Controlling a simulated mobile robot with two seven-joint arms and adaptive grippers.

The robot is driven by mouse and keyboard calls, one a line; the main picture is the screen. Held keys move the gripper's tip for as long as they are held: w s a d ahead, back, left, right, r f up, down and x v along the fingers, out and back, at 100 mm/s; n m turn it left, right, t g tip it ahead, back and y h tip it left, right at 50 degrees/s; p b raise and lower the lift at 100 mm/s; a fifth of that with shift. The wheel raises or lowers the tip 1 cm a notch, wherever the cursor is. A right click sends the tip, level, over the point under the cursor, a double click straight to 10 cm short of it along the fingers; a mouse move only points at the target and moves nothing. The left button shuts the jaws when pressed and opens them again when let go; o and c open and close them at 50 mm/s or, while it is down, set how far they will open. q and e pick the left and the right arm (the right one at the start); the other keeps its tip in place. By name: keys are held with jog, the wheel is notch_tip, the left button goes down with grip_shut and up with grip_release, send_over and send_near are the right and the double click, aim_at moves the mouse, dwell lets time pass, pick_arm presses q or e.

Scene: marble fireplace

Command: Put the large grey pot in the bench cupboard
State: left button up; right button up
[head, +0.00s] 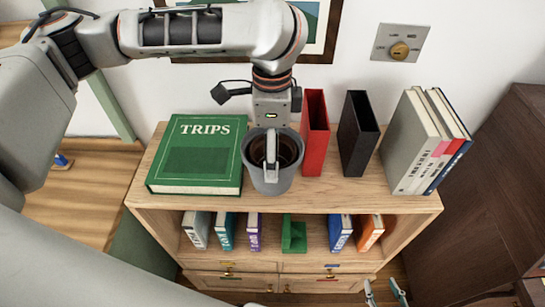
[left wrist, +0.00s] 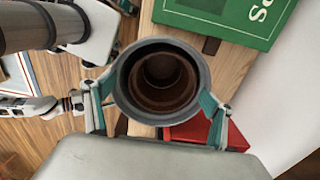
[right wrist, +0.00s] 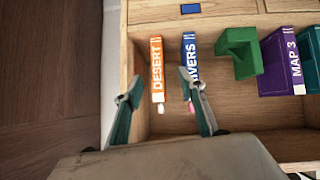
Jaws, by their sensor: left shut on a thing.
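The large grey pot (head: 271,180) is on or just above the wooden bench top (head: 330,195), between the green TRIPS book and a red holder. My left gripper (head: 271,150) comes down over it and is shut on it. In the left wrist view the round pot (left wrist: 122,88), dark brown inside, sits between the fingers (left wrist: 160,108). My right gripper (head: 385,292) is open and empty, low at the bench's right front. In the right wrist view its spread fingers (right wrist: 158,88) face the open shelf. Below the shelf are closed fronts (head: 235,280) with brass knobs.
On top stand the TRIPS book (head: 197,155), red holder (head: 315,130), black holder (head: 357,133) and several upright books (head: 410,145). The shelf holds an orange book (right wrist: 157,70), a blue book (right wrist: 189,62) and a green block (right wrist: 240,50). A dark cabinet (head: 490,190) stands right.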

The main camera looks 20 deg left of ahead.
pick_arm(q)
jog(key=shift+f, duration=1.4)
jog(key=shift+f, duration=0.1)
jog(key=o, duration=1.5)
